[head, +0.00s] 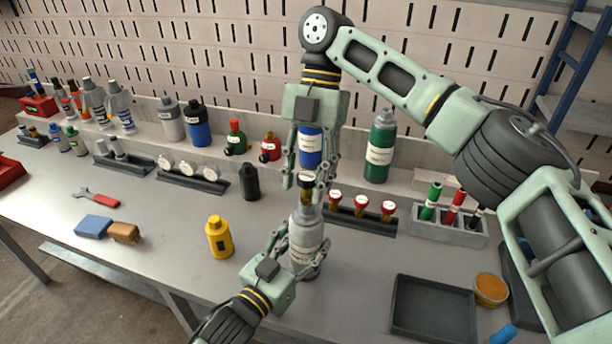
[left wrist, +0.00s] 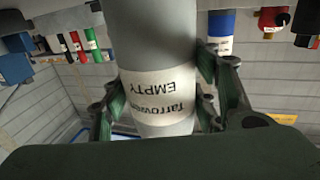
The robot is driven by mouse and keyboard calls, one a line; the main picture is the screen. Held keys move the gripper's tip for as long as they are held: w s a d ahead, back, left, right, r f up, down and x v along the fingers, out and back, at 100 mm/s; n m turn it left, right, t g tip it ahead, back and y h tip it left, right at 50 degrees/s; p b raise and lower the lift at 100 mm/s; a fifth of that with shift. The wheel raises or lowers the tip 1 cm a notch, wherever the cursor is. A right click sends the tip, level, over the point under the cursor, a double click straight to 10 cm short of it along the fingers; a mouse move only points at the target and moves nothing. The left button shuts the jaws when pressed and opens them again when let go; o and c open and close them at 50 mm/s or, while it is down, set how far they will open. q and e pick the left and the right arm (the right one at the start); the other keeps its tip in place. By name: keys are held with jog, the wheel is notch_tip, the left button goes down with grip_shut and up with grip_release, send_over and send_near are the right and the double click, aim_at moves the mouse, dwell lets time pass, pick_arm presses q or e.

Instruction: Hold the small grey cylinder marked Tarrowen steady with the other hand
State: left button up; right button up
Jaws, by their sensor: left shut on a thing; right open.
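The small grey cylinder (head: 306,228) stands upright on the workbench. Its white label in the left wrist view (left wrist: 158,98) reads Tarrowen and EMPTY. My left gripper (head: 298,247) is shut on its body, with a finger on each side of the label in the left wrist view. My right gripper (head: 308,192) points straight down over the cylinder's top. It is open, with its fingers on either side of a brass and dark fitting (head: 306,181) there. I cannot tell whether they touch the fitting.
A yellow cylinder (head: 219,238) and a black one (head: 249,183) stand to the left. A rack of red-topped brass parts (head: 360,217) lies close on the right. An empty dark tray (head: 432,308) is at the front right. A blue cylinder (head: 311,150) stands behind my right gripper.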

jog(key=m+y, duration=0.1)
jog(key=m, duration=0.1)
jog(key=m+t, duration=0.1)
jog(key=m, duration=0.2)
jog(key=shift+y, duration=0.4)
jog(key=shift+m, duration=0.5)
jog(key=m+t, duration=0.1)
jog(key=m, duration=0.2)
jog(key=m+t+y, duration=0.1)
jog(key=m, duration=0.1)
jog(key=shift+m, duration=0.4)
jog(key=m+t, duration=0.1)
jog(key=m, duration=0.2)
jog(key=m+t, duration=0.1)
jog(key=m, duration=0.2)
jog(key=shift+t, duration=0.3)
